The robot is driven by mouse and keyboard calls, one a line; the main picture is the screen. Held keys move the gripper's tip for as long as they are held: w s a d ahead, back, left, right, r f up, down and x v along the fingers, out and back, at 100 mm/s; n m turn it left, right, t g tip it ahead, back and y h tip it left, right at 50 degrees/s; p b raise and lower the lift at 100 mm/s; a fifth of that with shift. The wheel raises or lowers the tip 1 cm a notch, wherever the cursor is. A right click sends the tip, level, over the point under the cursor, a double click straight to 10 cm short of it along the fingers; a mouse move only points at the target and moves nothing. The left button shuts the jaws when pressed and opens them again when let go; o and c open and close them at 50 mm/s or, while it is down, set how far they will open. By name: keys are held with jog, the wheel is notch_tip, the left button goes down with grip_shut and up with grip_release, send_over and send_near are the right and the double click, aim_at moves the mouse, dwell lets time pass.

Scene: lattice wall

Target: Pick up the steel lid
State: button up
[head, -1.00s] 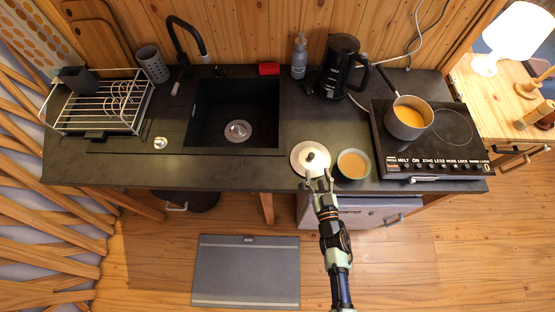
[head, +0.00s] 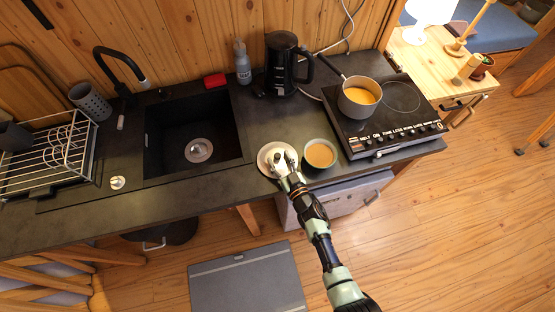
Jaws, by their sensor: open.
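The steel lid (head: 268,165) is a pale round disc with a dark knob. It lies flat on the dark countertop, near the front edge, between the sink and a bowl of orange soup. My gripper (head: 281,162) is open and reaches over the lid from the front, its fingertips at the knob. The fingers hide part of the knob and the lid's right side. I cannot tell whether the fingers touch the knob.
The soup bowl (head: 320,154) stands close to the right of my gripper. A pot of soup (head: 358,98) sits on the hob (head: 378,128) at the right. The sink (head: 190,125) is left of the lid. A kettle (head: 284,62) and a bottle (head: 242,64) stand behind.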

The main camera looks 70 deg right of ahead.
grip_shut()
dwell(0.3)
